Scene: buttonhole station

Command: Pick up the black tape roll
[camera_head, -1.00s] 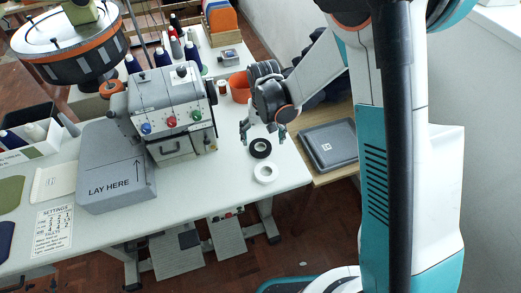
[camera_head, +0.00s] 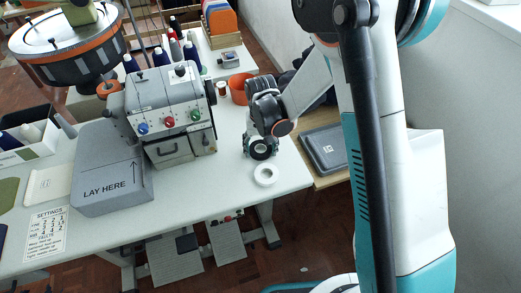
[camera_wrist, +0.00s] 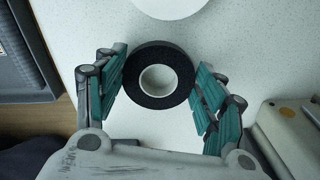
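The black tape roll (camera_wrist: 158,98) lies flat on the white table, and its pale core shows in the wrist view. In the head view the black tape roll (camera_head: 260,156) is partly hidden by my gripper. My gripper (camera_wrist: 160,82) is open, with one teal-padded finger on each side of the roll. The left finger looks very close to the roll's edge; I cannot tell if it touches. In the head view my gripper (camera_head: 261,154) is low over the table at the roll.
A white tape roll (camera_head: 266,174) lies just in front of the black one. The grey machine (camera_head: 170,105) stands to the left. An orange cup (camera_head: 240,88) and a small spool (camera_head: 221,88) stand behind. A dark tray (camera_head: 325,148) lies to the right.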

